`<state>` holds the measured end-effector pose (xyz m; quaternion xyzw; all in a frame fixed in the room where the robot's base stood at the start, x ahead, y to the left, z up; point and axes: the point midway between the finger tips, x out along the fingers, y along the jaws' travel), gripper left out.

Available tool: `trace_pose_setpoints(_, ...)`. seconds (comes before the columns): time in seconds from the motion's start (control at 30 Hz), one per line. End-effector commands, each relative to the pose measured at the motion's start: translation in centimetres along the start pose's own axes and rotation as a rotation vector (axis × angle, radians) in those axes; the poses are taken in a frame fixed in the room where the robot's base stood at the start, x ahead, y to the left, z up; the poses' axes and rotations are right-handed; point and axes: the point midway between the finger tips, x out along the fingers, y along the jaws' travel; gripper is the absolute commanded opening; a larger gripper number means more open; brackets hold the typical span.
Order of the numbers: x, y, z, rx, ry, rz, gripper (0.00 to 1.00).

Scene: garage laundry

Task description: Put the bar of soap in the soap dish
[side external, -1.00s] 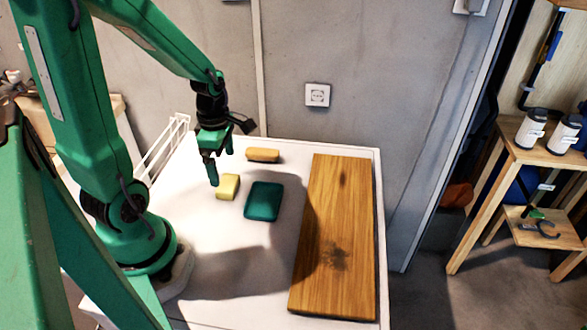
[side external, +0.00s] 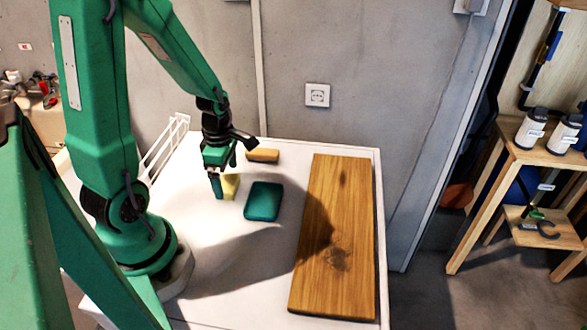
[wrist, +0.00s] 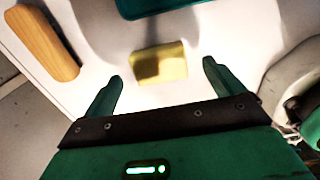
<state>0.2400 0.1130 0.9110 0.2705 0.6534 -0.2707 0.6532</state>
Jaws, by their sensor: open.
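The bar of soap, a small yellow block (side external: 232,184), lies on the white table top, partly hidden behind my gripper. In the wrist view the soap (wrist: 160,62) lies just beyond the fingertips, roughly between their lines. My gripper (side external: 221,180) is open and empty, pointing down at the soap's left side. In the wrist view its two fingers (wrist: 162,73) are spread wider than the soap. A dark teal, rounded rectangular piece (side external: 263,201), which looks like the soap dish, lies right of the soap. Only its edge shows in the wrist view (wrist: 165,8).
A brown oblong block (side external: 263,155), perhaps a brush, lies behind the soap near the back edge. A long wooden board (side external: 334,235) covers the table's right side. A white wire rack (side external: 168,145) stands at the back left. The table front is clear.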

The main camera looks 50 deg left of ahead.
Motion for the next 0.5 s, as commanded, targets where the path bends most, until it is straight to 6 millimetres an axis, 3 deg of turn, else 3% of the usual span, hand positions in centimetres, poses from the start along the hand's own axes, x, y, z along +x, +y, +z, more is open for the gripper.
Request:
trace_pose_setpoints(0.2,1.9,0.0,0.0,0.000,0.001,-0.003,0.94)
trace_pose_setpoints(0.5,2.7,0.1,0.0,0.000,0.000,0.001,0.94)
